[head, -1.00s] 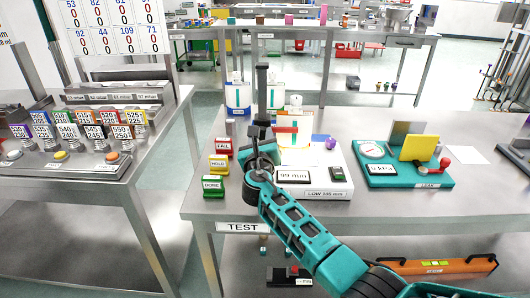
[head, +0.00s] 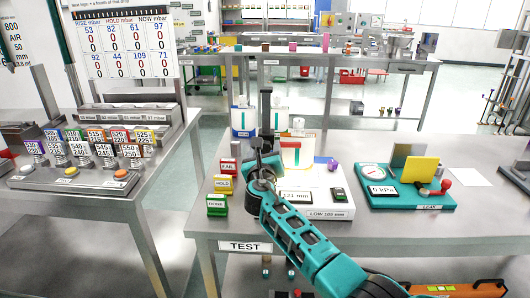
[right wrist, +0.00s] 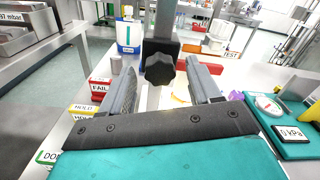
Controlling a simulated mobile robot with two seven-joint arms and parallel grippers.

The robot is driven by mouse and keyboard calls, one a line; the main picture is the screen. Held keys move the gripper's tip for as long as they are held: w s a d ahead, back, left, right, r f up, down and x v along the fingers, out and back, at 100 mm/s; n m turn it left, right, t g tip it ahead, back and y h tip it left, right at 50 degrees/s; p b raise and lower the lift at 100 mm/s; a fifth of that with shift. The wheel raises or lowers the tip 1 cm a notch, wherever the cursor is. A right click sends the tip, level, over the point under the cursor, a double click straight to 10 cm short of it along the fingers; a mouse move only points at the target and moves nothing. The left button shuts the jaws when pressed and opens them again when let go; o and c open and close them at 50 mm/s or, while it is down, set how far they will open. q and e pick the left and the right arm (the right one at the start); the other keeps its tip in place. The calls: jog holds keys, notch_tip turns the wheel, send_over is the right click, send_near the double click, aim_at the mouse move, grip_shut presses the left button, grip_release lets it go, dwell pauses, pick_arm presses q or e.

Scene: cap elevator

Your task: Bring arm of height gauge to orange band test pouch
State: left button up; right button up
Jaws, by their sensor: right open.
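The height gauge (head: 325,201) stands on the test bench with a white base marked LOW 105 mm. Its display (head: 296,197) appears to read 121 mm. A dark upright column (head: 266,112) rises behind my right gripper (head: 262,160). In the right wrist view, a black star knob (right wrist: 160,69) on the column sits between the open fingers (right wrist: 162,82); contact cannot be told. The gauge's arm is not clearly distinguishable. My left gripper is not in view.
Red FAIL (head: 228,168), yellow HOLD (head: 222,184) and green DONE (head: 216,205) blocks stand left of the gripper. A teal leak tester (head: 408,193) stands to the right. Two white-and-blue containers stand behind. The bench's front right is clear.

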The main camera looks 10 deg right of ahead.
jog(key=shift+s, duration=0.1)
jog(key=shift+s+a+p, duration=0.2)
jog(key=shift+s+p, duration=0.15)
jog(key=shift+s, duration=0.25)
jog(key=p+v, duration=0.2)
jog(key=v, duration=0.9)
jog(key=shift+s, duration=0.25)
